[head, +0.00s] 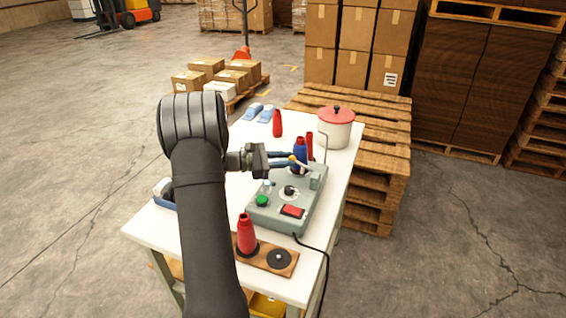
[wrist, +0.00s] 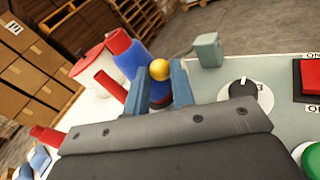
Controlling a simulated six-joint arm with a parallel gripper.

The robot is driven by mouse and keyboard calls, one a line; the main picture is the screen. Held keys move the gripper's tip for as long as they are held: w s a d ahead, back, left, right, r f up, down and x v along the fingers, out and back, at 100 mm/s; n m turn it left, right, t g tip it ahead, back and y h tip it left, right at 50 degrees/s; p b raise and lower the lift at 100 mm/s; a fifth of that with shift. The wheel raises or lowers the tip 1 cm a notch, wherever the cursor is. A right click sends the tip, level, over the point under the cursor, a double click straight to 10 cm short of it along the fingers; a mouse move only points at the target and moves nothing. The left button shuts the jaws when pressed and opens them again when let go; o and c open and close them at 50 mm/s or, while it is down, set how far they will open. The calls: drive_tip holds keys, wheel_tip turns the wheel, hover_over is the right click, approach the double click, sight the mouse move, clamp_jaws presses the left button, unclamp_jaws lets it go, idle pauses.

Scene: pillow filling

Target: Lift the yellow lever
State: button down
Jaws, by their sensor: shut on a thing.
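The yellow lever (wrist: 160,69) shows as a round yellow knob in the wrist view, and its small tip also shows in the head view (head: 292,158). It belongs to the grey-green control box (head: 262,219) on the white table. My gripper (wrist: 161,84) has its blue fingers on either side of the knob and is shut on it. In the head view my gripper (head: 285,157) reaches in from the left over the back of the box. The lower part of the lever is hidden by the fingers in the wrist view.
The box carries a black dial (head: 289,190), a green button (head: 262,201) and a red switch (head: 292,211). A blue and red spool (head: 299,150) stands close behind the knob. A red-lidded pot (head: 335,130) stands beyond. A red spool (head: 246,235) stands on a wooden board in front.

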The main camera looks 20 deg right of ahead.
drive_tip(key=shift+s+d+r, duration=0.15)
drive_tip(key=shift+r, duration=0.3)
drive_tip(key=shift+s+d+r, duration=0.1)
drive_tip(key=shift+r, duration=0.3)
drive_tip(key=c, duration=1.2)
unclamp_jaws()
drive_tip(key=v, duration=1.7)
drive_tip(key=shift+a, duration=0.2)
drive_tip(key=shift+r, duration=0.1)
